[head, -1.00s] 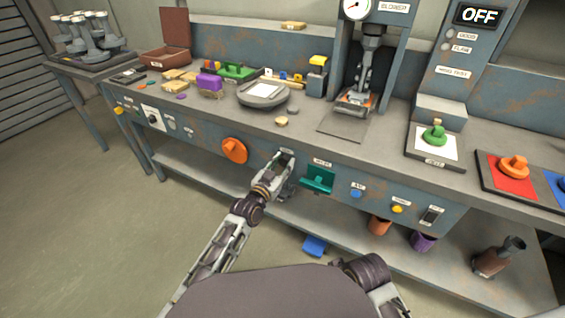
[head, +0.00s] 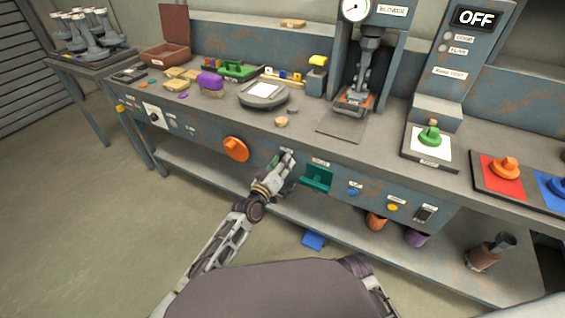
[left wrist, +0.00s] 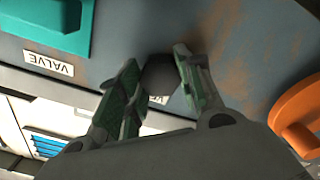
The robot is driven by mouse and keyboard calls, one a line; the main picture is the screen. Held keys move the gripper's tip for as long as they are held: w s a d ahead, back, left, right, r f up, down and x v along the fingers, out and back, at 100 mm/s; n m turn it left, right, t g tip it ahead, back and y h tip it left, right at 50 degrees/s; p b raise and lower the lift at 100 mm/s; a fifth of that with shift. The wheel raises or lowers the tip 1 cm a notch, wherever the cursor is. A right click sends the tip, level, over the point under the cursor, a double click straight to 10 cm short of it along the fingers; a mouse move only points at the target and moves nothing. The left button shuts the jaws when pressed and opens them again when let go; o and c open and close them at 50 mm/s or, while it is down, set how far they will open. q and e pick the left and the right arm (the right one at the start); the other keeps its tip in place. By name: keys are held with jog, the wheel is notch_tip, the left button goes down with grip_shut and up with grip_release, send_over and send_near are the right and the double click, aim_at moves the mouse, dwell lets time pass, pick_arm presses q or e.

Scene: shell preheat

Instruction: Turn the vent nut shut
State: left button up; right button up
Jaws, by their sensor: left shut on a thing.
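The vent nut (left wrist: 160,74) is a dark six-sided nut on the panel in the left wrist view. A white label, partly covered, shows beside it. My left gripper (left wrist: 157,80) has its fingers on either side of the nut and is shut on it. In the head view my left gripper (head: 286,161) is at the bench's front panel, between the orange knob (head: 236,149) and the teal valve handle (head: 317,177). The nut is hidden there behind the fingers. My right gripper is out of view.
The teal handle and its VALVE label (left wrist: 48,63) lie left of the fingers in the left wrist view; the orange knob (left wrist: 299,112) lies right. Blue (head: 353,192) and yellow (head: 392,207) buttons are farther right on the panel. A display (head: 476,18) reads OFF.

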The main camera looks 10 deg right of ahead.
pick_arm(q)
jog(key=shift+n, duration=0.7)
jog(key=o, duration=1)
jog(key=shift+o, duration=0.2)
jog(key=shift+s+a, duration=0.1)
